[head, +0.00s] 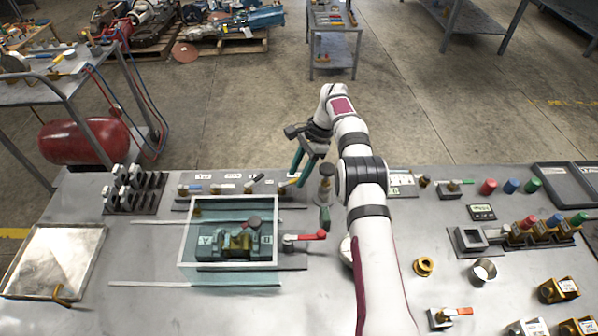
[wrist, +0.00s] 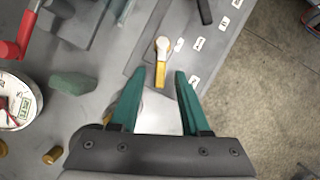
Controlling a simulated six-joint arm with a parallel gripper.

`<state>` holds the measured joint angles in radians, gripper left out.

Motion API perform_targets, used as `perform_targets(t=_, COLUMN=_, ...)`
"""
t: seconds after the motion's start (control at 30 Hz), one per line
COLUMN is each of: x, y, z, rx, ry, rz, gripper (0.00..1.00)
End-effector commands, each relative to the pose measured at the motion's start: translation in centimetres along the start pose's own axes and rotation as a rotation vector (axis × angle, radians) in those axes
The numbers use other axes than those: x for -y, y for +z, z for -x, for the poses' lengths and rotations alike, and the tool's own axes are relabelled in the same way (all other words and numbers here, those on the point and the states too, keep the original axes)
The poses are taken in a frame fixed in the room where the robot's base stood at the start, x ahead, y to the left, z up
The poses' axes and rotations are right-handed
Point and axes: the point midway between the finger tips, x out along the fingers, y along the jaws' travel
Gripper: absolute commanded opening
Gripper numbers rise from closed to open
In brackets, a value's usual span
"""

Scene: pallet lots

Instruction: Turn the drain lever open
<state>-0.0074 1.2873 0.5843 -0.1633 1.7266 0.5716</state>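A row of small valve levers with white tags stands at the back left of the bench in the head view. The tags are too small to read, so I cannot tell which lever is the drain lever. A yellow-handled lever (wrist: 161,70) on a round pivot shows in the wrist view, just ahead of and between my fingertips. It appears to be the row's rightmost lever (head: 287,188). My gripper (head: 298,174) is open, its teal fingers apart and empty; in the wrist view the gripper (wrist: 155,80) shows no visible contact with the lever.
A red-handled lever (head: 305,237) sits right of a clear framed cover (head: 187,232) over a brass fitting. Another dark lever (wrist: 204,10) lies further along the row.

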Motion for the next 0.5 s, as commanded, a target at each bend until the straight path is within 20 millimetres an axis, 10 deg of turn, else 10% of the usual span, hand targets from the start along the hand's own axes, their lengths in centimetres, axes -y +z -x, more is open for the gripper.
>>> perform_targets(t=0.5, x=-0.88, y=0.07, z=0.15, rx=0.000, ry=-0.061, rz=-0.150, gripper=0.47)
